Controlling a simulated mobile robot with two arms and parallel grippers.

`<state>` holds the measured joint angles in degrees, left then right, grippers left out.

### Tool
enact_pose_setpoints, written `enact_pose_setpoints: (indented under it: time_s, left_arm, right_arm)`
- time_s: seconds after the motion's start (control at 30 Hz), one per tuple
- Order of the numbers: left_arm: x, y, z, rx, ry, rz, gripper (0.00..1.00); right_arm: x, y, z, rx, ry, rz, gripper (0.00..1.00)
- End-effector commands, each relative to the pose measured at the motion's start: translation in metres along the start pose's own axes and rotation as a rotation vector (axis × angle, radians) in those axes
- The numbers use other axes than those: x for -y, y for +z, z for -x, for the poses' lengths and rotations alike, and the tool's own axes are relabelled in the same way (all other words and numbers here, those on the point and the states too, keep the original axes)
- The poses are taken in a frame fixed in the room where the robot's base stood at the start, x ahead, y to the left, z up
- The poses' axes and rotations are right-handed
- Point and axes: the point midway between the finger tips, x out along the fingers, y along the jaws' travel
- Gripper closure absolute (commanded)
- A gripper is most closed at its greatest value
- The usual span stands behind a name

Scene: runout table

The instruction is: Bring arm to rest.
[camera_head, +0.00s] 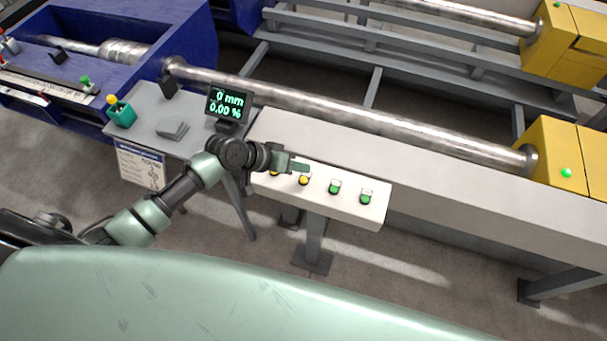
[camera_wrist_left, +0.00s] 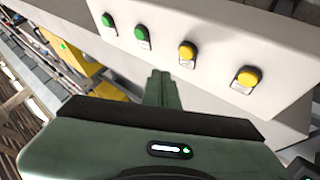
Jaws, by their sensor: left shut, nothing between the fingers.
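My left arm comes in from the left in the head view. My left gripper (camera_head: 300,166) is shut and empty, over the left part of the white button panel (camera_head: 345,207). In the left wrist view the shut fingers (camera_wrist_left: 158,86) point at the panel, below its row of buttons. I cannot tell whether they touch it. The panel carries two yellow buttons (camera_wrist_left: 187,51) and two green buttons (camera_wrist_left: 141,33). In the head view the gripper partly covers the leftmost yellow button. My right gripper is not in view.
A small display (camera_head: 228,105) reading 0 mm and 0.00 % stands behind my gripper. A long metal bar (camera_head: 350,109) runs from the blue machine (camera_head: 140,20) to a yellow block (camera_head: 556,158). Open floor lies below the panel.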

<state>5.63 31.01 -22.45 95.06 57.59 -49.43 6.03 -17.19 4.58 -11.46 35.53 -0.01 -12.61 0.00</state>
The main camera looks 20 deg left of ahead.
Motion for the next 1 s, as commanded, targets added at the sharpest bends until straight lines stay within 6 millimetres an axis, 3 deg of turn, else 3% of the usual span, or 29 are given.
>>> enact_pose_setpoints:
  time_s: [0.03, 0.2, 0.77, 0.87, 1.0]
  left_arm:
    - [-0.005, -0.005, 0.007, 0.0, 0.0, 0.0, 1.0]
    - [-0.012, -0.012, 0.016, 0.0, 0.0, 0.0, 1.0]
    - [-0.011, -0.011, 0.015, 0.0, 0.0, -0.001, 1.0]
    - [-0.019, 0.001, 0.015, 0.018, 0.0, -0.019, 1.0]
    - [-0.052, 0.051, 0.022, 0.088, -0.03, -0.12, 1.0]
  right_arm:
    - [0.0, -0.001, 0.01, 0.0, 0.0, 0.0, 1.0]
    - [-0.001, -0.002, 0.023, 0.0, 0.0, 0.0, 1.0]
    - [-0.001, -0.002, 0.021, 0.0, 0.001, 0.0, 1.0]
    - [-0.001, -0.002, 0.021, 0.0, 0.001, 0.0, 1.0]
    - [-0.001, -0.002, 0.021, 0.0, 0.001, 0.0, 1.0]
